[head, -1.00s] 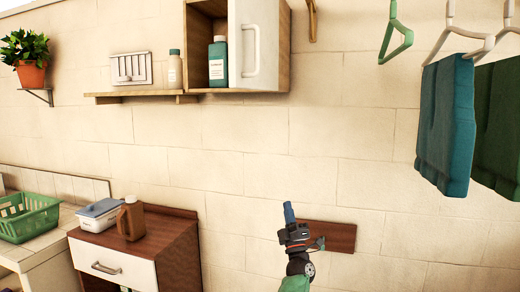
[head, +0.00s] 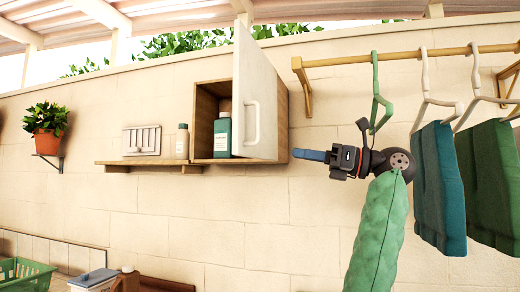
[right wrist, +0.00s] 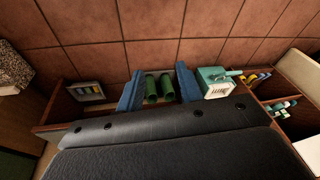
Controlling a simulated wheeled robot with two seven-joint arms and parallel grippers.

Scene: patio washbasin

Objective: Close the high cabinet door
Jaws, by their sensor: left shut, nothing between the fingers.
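The high cabinet (head: 210,105) hangs on the wall in the head view. Its white door (head: 262,70) stands open, and the left part of the inside shows with a teal bottle (head: 222,138) in it. The door has a pale vertical handle (head: 253,123). My left gripper (head: 304,155) is shut and empty, its blue fingertips pointing left, to the right of the cabinet and a little below handle height, apparently apart from the door. My right gripper (right wrist: 159,86) shows only in the right wrist view; its blue fingers are spread apart.
A shelf (head: 140,162) with a pale bottle (head: 182,142) joins the cabinet's left. A rail (head: 400,55) with hangers and towels (head: 438,185) is close to my left arm on the right. Green cylinders (right wrist: 151,89) appear between or beyond my right fingers.

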